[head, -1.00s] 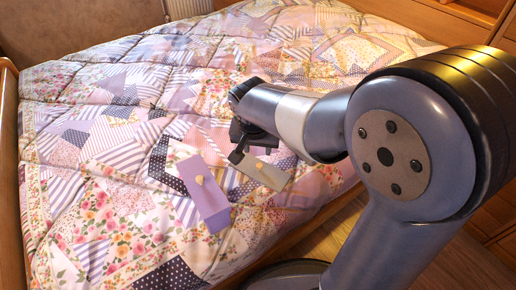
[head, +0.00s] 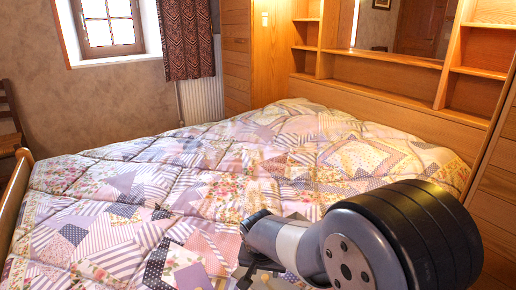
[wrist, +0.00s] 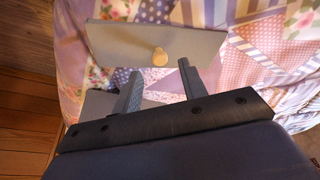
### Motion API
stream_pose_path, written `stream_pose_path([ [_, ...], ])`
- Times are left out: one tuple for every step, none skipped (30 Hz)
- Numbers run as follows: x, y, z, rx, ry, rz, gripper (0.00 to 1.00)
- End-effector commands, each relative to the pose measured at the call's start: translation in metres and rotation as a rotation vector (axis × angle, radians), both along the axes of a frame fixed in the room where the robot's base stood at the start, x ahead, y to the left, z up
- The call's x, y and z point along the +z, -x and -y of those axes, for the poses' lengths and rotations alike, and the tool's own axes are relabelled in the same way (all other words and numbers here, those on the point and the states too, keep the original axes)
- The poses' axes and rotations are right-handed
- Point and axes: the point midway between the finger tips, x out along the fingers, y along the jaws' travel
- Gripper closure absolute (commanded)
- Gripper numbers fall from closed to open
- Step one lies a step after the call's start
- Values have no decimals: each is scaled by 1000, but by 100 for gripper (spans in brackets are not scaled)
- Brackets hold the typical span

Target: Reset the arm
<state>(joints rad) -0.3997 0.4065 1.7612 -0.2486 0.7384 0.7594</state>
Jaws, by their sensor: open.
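My gripper (wrist: 159,67) is open in the wrist view, with its two fingers apart and nothing between them. A flat pale panel with a round wooden knob (wrist: 122,42) lies on the quilt just beyond the fingertips. Part of a second grey panel (wrist: 97,103) shows beside and behind the left finger. In the head view my gripper (head: 259,266) hangs low over the bed at the bottom centre; its fingers are small and dark there.
The patchwork quilt (head: 130,190) covers a wide bed with a wooden footboard (head: 16,195) at left. Wooden shelves (head: 390,85) and tall cabinets stand behind and at right. A window (head: 108,25), curtain (head: 187,35) and radiator (head: 201,93) are at the back. The bed's middle is clear.

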Motion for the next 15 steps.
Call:
stream_pose_path([
  [-15, -3, 1, -1, 1, -3, 60],
  [-21, -4, 1, -1, 1, -2, 60],
  [-29, -7, 2, -1, 1, -3, 60],
  [-34, -8, 2, -1, 1, -3, 60],
  [-40, -10, 2, 0, 0, -3, 60],
  [-46, -11, 2, 0, 0, -2, 60],
  [-29, -11, 2, 0, -2, 2, 60],
  [-21, -11, 2, 0, -3, 4, 60],
  [-15, -11, 2, 1, -1, 3, 60],
  [-11, -11, 2, 1, -1, 3, 60],
  [-8, -11, 2, 1, -1, 2, 60],
  [-4, -11, 2, 1, -1, 2, 60],
  [-1, -11, 2, 0, -1, 1, 60],
  [1, -10, 2, 0, -1, 1, 60],
  [3, -11, 2, 0, -1, 1, 60],
])
